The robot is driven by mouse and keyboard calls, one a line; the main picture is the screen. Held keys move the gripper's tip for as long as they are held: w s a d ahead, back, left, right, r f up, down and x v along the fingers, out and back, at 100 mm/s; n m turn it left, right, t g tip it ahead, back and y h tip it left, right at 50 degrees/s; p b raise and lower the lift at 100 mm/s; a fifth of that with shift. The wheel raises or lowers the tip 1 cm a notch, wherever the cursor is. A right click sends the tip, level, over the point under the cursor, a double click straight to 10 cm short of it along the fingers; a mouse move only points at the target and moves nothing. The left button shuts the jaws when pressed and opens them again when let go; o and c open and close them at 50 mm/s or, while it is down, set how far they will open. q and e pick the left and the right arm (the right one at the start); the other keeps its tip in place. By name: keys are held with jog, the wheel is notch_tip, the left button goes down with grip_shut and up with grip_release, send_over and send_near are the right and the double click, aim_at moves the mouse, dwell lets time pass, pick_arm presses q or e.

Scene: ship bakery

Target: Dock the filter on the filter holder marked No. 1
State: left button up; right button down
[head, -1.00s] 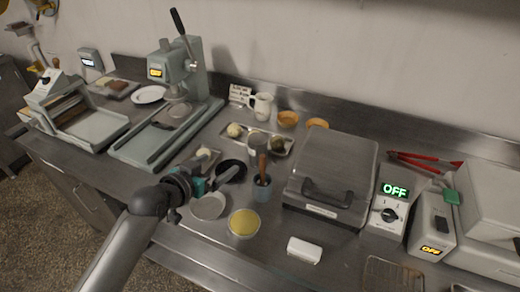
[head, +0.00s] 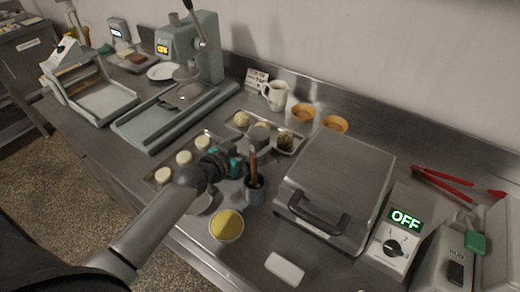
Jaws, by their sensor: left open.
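I cannot make out a filter or a holder marked No. 1 in the head view. My left gripper (head: 236,160) is low over the worktop, between a tray of pale rounds (head: 154,180) and a grey cup with a wooden-handled tool (head: 254,192). It is open, and I see nothing held in it. My right gripper is not in view.
A yellow-filled bowl (head: 226,226) and a white block (head: 285,269) sit near the front edge. A closed grill (head: 340,170) stands right of the gripper, beside a control box (head: 392,243) reading OFF. A lever press (head: 190,60) stands at the back left.

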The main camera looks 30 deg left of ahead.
pick_arm(q)
jog(key=shift+w+f, duration=0.25)
jog(key=shift+w, duration=0.2)
jog(key=shift+w+d+f, duration=0.15)
jog(key=shift+w, duration=0.45)
jog(key=shift+b+x, duration=0.75)
jog(key=shift+x, duration=1.95)
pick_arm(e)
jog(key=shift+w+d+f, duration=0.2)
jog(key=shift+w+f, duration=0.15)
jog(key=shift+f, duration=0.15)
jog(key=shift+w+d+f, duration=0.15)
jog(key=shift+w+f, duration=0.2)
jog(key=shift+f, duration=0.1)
pick_arm(q)
grip_shut()
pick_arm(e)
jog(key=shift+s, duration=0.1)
